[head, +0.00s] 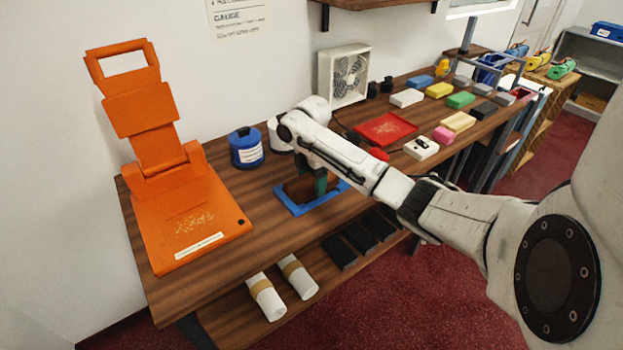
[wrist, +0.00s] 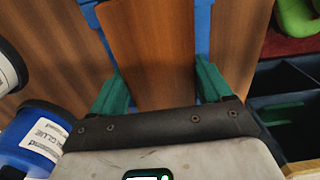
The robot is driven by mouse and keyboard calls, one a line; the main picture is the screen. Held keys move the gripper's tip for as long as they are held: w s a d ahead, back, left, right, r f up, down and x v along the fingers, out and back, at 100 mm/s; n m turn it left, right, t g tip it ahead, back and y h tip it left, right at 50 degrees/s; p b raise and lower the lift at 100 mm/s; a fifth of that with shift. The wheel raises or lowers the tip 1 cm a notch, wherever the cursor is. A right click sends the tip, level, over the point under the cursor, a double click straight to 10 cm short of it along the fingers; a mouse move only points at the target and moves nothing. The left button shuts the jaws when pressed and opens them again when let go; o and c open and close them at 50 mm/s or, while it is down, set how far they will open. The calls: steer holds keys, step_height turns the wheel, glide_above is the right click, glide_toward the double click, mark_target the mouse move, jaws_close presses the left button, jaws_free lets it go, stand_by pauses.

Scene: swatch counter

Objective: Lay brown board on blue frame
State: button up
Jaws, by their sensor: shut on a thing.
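The brown board (head: 298,190) is a flat wooden piece over the blue frame (head: 291,208) on the counter. In the wrist view the board (wrist: 150,45) runs between my green fingers, with blue frame (wrist: 203,45) showing along both sides of it. My gripper (head: 320,182) points down and is shut on the board; its fingers also show in the wrist view (wrist: 160,88). The arm and fingers hide part of the board and frame in the head view. I cannot tell whether the board touches the frame.
A large orange hinged stand (head: 190,210) is at the left. A blue glue pot (head: 246,148) stands behind the frame, with a white fan (head: 343,75) further back. A red tray (head: 385,129) and several coloured blocks lie to the right. White rolls (head: 266,297) lie on a lower shelf.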

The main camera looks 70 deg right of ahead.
steer(key=shift+f, duration=0.3)
stand_by(0.4)
steer(key=o, duration=1.1)
step_height(320, 180, up, 11)
steer(key=shift+f, duration=0.1)
